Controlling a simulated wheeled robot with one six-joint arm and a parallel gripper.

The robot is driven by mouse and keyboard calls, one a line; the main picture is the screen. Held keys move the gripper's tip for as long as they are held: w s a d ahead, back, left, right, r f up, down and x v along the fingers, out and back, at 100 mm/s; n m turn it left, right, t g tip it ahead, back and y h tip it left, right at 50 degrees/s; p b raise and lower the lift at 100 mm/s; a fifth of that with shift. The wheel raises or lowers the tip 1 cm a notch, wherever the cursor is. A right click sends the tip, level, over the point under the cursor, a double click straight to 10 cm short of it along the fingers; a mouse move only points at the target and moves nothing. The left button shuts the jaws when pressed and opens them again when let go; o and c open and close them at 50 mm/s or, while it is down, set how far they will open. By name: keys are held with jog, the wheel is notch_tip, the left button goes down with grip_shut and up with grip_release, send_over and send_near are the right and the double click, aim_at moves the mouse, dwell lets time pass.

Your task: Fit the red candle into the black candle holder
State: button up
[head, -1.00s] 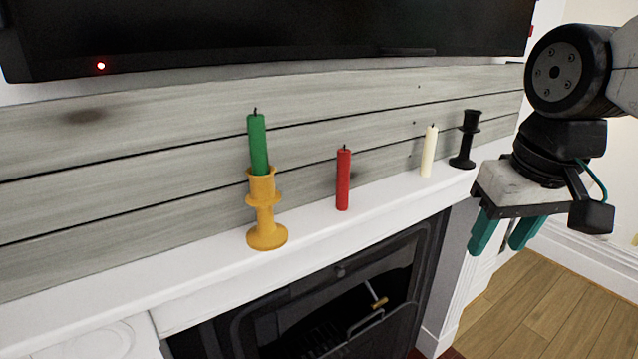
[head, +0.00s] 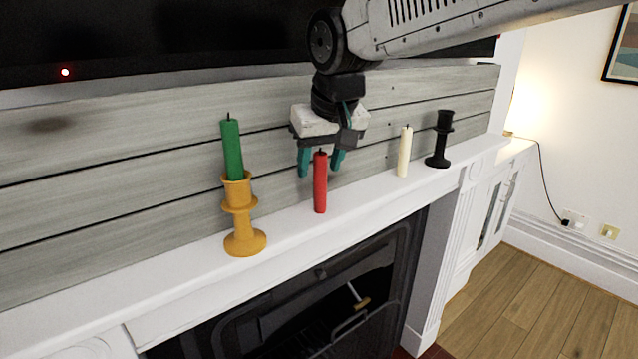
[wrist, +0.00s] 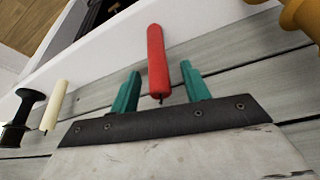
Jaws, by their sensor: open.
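The red candle (head: 320,185) stands upright on the white mantel. In the wrist view the red candle (wrist: 157,60) shows between the two teal fingers. My gripper (head: 320,163) is open, pointing down, with its fingers on either side of the candle's upper part. The fingers appear apart from the candle. The black candle holder (head: 440,140) stands at the right end of the mantel, with nothing in its cup. In the wrist view the black holder (wrist: 20,118) is at the lower left.
A yellow holder (head: 241,215) with a green candle (head: 231,150) stands left of the red candle. A cream candle (head: 404,152) stands between the red candle and the black holder. A plank wall (head: 120,180) rises behind the mantel (head: 365,195), and a dark screen (head: 160,40) hangs above.

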jog(key=shift+w+f, duration=0.25)
jog(key=shift+f, duration=0.4)
grip_shut()
jog(key=shift+r, duration=0.15)
